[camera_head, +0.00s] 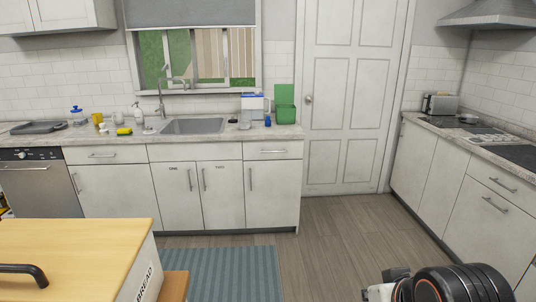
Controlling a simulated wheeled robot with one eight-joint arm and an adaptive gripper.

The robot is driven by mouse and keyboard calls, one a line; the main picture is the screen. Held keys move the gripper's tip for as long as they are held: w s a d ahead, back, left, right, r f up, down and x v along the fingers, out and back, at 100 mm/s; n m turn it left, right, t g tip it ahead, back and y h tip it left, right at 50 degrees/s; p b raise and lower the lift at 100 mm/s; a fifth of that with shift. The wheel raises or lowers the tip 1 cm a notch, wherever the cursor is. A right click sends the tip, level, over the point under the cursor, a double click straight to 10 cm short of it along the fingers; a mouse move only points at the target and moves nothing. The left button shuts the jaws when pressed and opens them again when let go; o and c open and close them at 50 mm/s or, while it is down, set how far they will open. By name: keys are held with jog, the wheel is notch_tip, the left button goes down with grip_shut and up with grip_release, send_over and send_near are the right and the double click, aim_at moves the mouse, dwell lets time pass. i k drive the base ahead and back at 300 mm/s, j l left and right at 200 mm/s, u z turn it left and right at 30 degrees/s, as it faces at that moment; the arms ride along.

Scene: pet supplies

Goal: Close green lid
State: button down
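A green container (286,115) stands at the right end of the counter by the sink. Its green lid (284,93) stands upright behind the box, so it is open. My arm shows at the bottom right as white and black parts with orange rings, far from the container. My gripper's fingers cannot be made out.
The sink counter (270,134) also holds a clear and blue pitcher (253,106) and a small blue item (267,121) beside the container. A wooden-topped bread box (75,250) is at the lower left. A blue striped rug (236,272) lies on the floor. Floor to its right is clear.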

aim_at(284, 93)
jog(key=i, duration=2.1)
jog(key=i+l+u, duration=0.1)
jog(key=i, duration=2.05)
